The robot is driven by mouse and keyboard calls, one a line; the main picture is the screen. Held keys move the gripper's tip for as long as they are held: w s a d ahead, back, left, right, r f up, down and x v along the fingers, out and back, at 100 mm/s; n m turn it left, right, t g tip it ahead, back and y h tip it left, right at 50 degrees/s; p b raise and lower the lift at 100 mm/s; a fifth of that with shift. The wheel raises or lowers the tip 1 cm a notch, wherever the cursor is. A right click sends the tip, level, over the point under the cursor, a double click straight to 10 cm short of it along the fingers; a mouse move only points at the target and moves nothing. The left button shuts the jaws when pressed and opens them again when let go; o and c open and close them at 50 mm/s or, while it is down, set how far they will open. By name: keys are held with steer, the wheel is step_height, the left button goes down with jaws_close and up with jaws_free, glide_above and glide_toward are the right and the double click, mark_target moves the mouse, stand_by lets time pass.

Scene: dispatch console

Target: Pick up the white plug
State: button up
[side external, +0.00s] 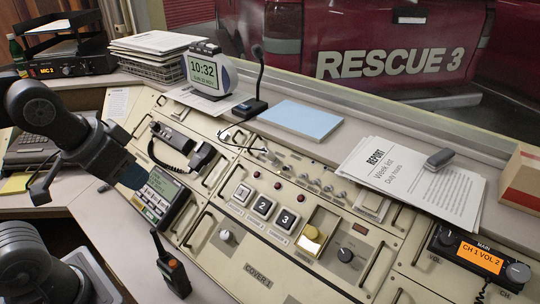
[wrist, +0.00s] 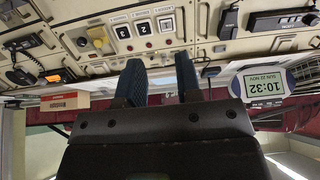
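The white plug is too small to single out with certainty. Small pale plug ends (side external: 266,153) on thin dark cords show at the upper middle of the console panel in the side view. A row of small grey plugs or knobs (side external: 314,184) runs to their right. My gripper (side external: 132,176) is over the left part of the console, near the keypad, well left of the plugs. In the wrist view my gripper (wrist: 160,72) has its two blue-grey fingers apart with nothing held between them. That view is upside down, and the fingers hide part of the panel.
A handset (side external: 195,158) and a keypad unit (side external: 161,193) lie near my gripper. A radio (side external: 171,266) stands at the front edge. A microphone (side external: 255,95), a clock (side external: 207,72) and a blue pad (side external: 302,120) stand behind the panel. Papers (side external: 415,190) lie at the right.

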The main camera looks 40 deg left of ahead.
steer(key=t, duration=0.8)
glide_toward(268, 151)
steer(key=shift+x, duration=6.4)
jaws_close()
